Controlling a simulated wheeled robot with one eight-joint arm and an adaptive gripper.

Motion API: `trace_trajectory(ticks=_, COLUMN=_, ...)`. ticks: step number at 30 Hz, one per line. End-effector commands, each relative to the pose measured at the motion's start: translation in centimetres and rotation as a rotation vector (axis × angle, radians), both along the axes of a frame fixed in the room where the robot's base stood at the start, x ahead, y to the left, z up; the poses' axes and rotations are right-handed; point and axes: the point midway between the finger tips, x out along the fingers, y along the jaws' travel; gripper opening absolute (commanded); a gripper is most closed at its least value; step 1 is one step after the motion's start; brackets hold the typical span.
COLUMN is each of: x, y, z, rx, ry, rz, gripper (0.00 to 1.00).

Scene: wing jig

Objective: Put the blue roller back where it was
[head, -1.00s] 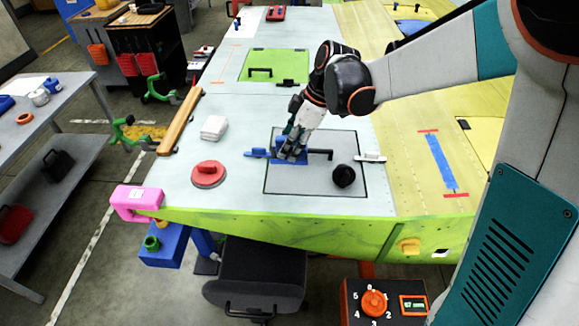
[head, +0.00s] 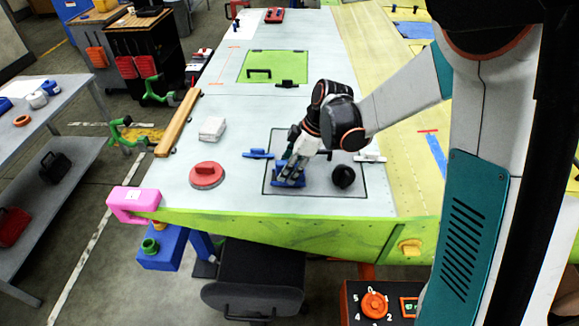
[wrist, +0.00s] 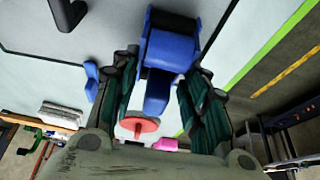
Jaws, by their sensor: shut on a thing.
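The blue roller (wrist: 168,50) is between the fingers of my gripper (wrist: 160,95) in the wrist view, with its blue handle pointing back toward my palm. In the head view my gripper (head: 290,178) is shut on the roller (head: 283,181), inside the black-outlined rectangle (head: 318,196) on the pale wing panel, near its lower left part. My fingers hide part of the roller. I cannot tell whether it touches the panel.
A separate small blue piece (head: 258,154) lies at the outline's left edge. A black round object (head: 343,176) stands right of my gripper. A red disc (head: 207,175), a white block (head: 212,128) and a pink clamp (head: 135,202) are to the left.

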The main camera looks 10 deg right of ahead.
Motion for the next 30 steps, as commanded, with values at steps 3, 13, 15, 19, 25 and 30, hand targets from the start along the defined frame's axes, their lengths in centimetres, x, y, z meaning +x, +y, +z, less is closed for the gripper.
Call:
trace_trajectory(ticks=3, x=0.0, y=0.0, z=-0.3, rx=0.000, ry=0.000, rz=0.000, gripper=0.48)
trace_trajectory(ticks=13, x=0.0, y=0.0, z=-0.2, rx=0.000, ry=0.000, rz=0.000, gripper=0.61)
trace_trajectory(ticks=15, x=0.0, y=0.0, z=-0.2, rx=0.000, ry=0.000, rz=0.000, gripper=0.61)
trace_trajectory(ticks=19, x=0.0, y=-0.1, z=0.5, rx=0.000, ry=0.000, rz=-0.001, gripper=0.61)
trace_trajectory(ticks=25, x=-0.3, y=-1.5, z=3.8, rx=0.000, ry=0.000, rz=-0.003, gripper=0.61)
trace_trajectory(ticks=30, x=-0.5, y=-2.9, z=7.1, rx=0.000, ry=0.000, rz=-0.002, gripper=0.61)
